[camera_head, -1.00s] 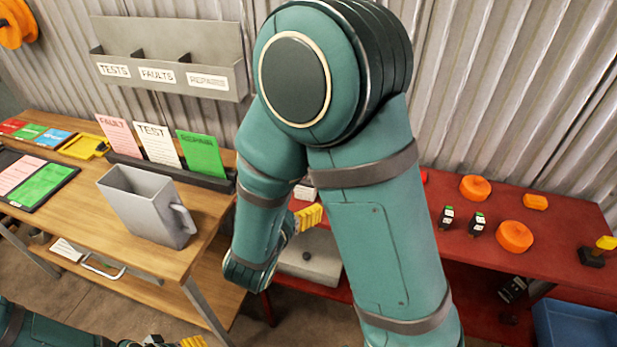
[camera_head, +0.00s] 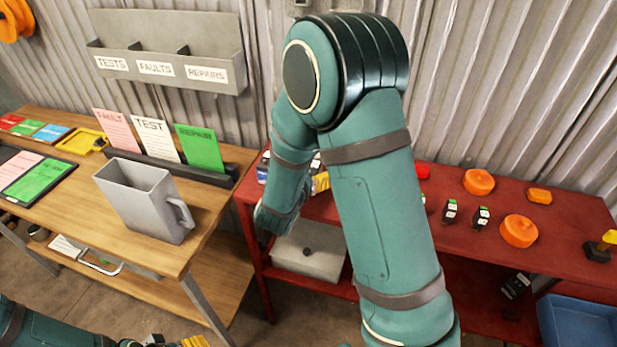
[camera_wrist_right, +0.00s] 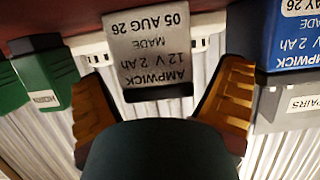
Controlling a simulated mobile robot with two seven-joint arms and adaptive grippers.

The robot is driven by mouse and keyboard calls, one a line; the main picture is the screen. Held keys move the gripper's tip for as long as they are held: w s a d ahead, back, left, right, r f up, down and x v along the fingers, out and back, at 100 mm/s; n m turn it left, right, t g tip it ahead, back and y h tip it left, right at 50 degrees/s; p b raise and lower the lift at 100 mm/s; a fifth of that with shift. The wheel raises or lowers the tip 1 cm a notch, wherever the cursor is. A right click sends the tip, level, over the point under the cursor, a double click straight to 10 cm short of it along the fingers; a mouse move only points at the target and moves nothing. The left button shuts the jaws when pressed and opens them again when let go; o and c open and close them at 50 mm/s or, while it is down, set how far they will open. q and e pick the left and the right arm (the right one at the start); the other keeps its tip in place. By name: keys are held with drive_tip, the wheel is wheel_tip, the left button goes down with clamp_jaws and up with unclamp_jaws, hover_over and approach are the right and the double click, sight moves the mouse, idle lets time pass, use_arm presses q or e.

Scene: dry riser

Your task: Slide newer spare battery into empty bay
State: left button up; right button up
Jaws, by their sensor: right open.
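In the right wrist view, a battery with a grey label (camera_wrist_right: 148,48) reads upside down "AMPWICK 12 V 2 Ah MADE 05 AUG 26". My right gripper (camera_wrist_right: 165,100) is open, with one yellow finger on each side of it; I cannot tell whether they touch it. A blue battery (camera_wrist_right: 292,38), its label partly cut off but showing "MAY 26", is at the right edge. In the head view my right arm hides most of this gripper; a yellow finger shows above the red bench (camera_head: 560,235). My left gripper (camera_head: 175,342) is cut off at the bottom edge. I cannot make out an empty bay.
Green units (camera_wrist_right: 42,72) are left of the battery in the wrist view. On the red bench are orange discs (camera_head: 519,231) and small black items (camera_head: 481,218). A wooden table (camera_head: 200,255) holds a grey jug (camera_head: 140,205). A blue bin (camera_head: 580,325) is at lower right.

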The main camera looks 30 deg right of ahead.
drive_tip(key=shift+w+d+f, duration=0.15)
drive_tip(key=shift+w+d, duration=0.2)
drive_tip(key=shift+d, duration=0.1)
drive_tip(key=c, duration=1.4)
wheel_tip(320, 180, up, 10)
drive_tip(key=p, duration=0.3)
drive_tip(key=shift+a, duration=0.1)
